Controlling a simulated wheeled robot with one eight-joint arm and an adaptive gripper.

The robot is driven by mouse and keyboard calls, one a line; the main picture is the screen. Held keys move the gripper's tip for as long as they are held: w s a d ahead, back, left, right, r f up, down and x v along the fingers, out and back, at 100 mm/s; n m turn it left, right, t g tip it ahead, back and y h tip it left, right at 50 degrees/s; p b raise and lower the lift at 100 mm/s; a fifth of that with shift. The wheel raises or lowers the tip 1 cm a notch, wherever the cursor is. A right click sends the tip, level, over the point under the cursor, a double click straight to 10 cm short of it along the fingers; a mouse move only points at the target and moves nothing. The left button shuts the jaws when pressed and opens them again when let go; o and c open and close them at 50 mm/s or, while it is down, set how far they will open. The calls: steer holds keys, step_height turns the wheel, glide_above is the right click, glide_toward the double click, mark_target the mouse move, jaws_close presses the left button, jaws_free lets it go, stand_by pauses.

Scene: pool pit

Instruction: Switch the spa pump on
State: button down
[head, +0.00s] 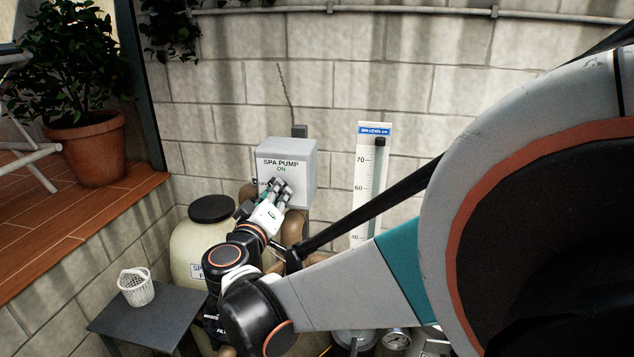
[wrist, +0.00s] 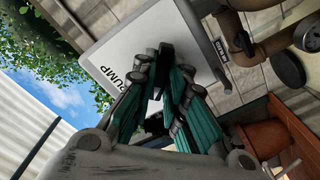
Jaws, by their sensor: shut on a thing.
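The spa pump box (head: 303,165) is a grey box on the block wall, labelled SPA PUMP with ON in green below. My gripper (head: 281,186) is at the lower front of this box, its fingers covering the part under the ON mark. In the wrist view the box (wrist: 120,48) is tilted and my gripper's (wrist: 166,65) fingertips meet close to its face. The fingers are shut on a small dark part there, seemingly the pump switch. The fingers hide most of it, so I cannot tell its position.
A spa level gauge (head: 367,150) is on the wall right of the box. A pale tank with a black lid (head: 212,208) stands below left. A grey table (head: 180,312) holds a white basket (head: 136,287). A potted plant (head: 95,148) stands on the wooden deck (head: 60,215).

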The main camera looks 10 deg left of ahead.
steer(key=m+b, duration=0.1)
steer(key=m, duration=0.8)
steer(key=shift+f+b, duration=0.1)
steer(key=shift+b, duration=0.25)
steer(key=c, duration=1.5)
jaws_free()
steer(key=shift+s, duration=0.15)
steer(key=shift+s+a, duration=0.15)
steer(key=shift+s, duration=1.6)
steer(key=shift+s+a, duration=0.15)
steer(key=shift+s, duration=1.6)
